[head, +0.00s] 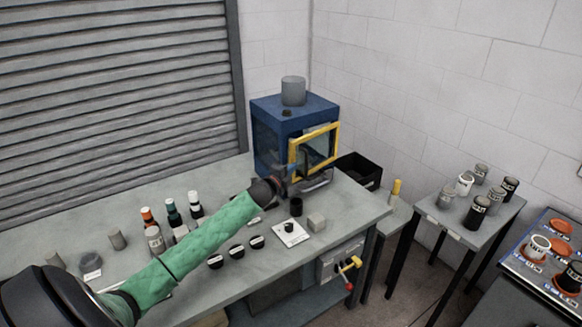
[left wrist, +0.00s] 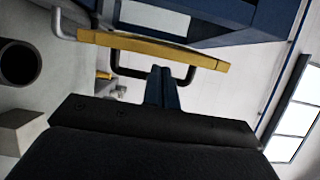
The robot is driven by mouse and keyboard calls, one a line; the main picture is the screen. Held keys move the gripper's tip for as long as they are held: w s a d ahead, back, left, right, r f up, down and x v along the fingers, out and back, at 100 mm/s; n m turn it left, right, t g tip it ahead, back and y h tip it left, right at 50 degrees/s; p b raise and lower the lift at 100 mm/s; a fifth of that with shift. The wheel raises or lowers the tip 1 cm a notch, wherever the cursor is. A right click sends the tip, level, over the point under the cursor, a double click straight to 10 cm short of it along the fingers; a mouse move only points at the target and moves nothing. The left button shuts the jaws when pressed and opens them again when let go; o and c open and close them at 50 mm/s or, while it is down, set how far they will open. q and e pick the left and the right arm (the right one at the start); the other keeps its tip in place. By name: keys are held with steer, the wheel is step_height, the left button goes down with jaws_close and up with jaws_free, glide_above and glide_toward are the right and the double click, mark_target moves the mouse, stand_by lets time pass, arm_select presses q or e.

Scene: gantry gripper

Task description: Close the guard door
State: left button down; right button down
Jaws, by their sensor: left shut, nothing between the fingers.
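The guard door (head: 335,142) has a yellow frame and a clear pane, and stands at the front of the blue machine (head: 272,112). How far it stands open is hard to tell. In the left wrist view the yellow frame (left wrist: 150,47) crosses the top, with a dark bar handle (left wrist: 127,71) on it. My left gripper (head: 297,172) is shut and empty, close in front of the door's lower left part. In the left wrist view its fingertips (left wrist: 161,72) are by the handle; whether they touch it is unclear. My right gripper is not in view.
Below the gripper, a black cup (head: 296,206) and a grey block (head: 317,222) sit on the workbench (head: 350,212). A black bin (head: 359,170) stands right of the machine.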

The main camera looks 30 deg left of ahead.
arm_select(q)
steer(key=shift+a, duration=0.15)
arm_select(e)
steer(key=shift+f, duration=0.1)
